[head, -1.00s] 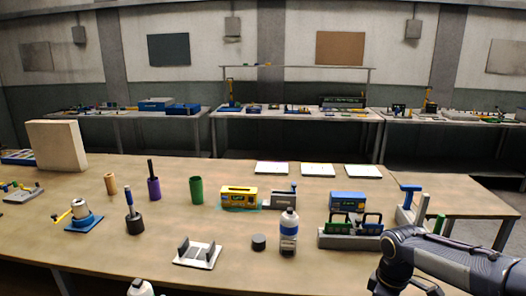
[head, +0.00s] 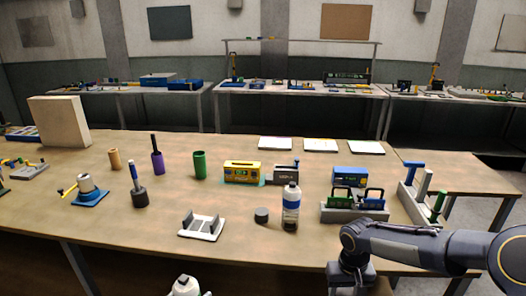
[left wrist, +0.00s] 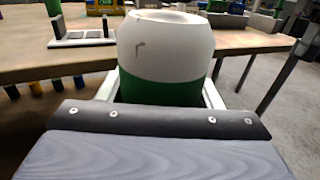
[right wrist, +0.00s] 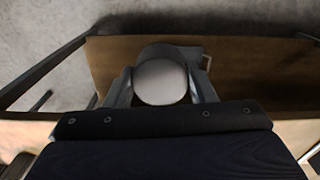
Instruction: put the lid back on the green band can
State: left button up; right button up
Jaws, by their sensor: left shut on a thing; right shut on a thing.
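The green band can (left wrist: 165,50) fills the middle of the left wrist view, with a white upper part and a green band below. My left gripper (left wrist: 163,92) is shut around it. The can's white top (head: 185,286) also shows at the bottom edge of the head view, its lower part cut off. My right gripper (right wrist: 160,84) is shut on a round pale grey piece (right wrist: 160,82), which looks like the lid. The right gripper's fingers are below the head view's edge; only my right arm shows there. The can and the piece are apart.
On the table (head: 110,225) stand a blue-banded bottle (head: 291,210), a dark grey puck (head: 261,215), a white stand (head: 201,226) and a grey rack (head: 354,212). Several cups and tools stand farther back. The front left of the table is bare.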

pick_arm(q)
jog(key=w+d+f+m+g+h, duration=0.2)
jog(key=d+m+g+h, duration=0.6)
jog(key=d, duration=0.7)
jog(key=shift+d+g, duration=0.35)
jog(key=shift+g, duration=0.35)
pick_arm(e)
jog(key=a+r+n, duration=0.2)
jog(key=a+r, duration=0.2)
jog(key=a, duration=0.4)
jog(key=w+a+r+n, duration=0.1)
jog(key=a+r, duration=0.3)
jog(key=a, duration=0.5)
jog(key=a+r+n, duration=0.3)
jog(key=a+r, duration=0.2)
jog(key=a, duration=0.4)
jog(key=shift+w, duration=0.25)
jog(key=shift+f, duration=1.95)
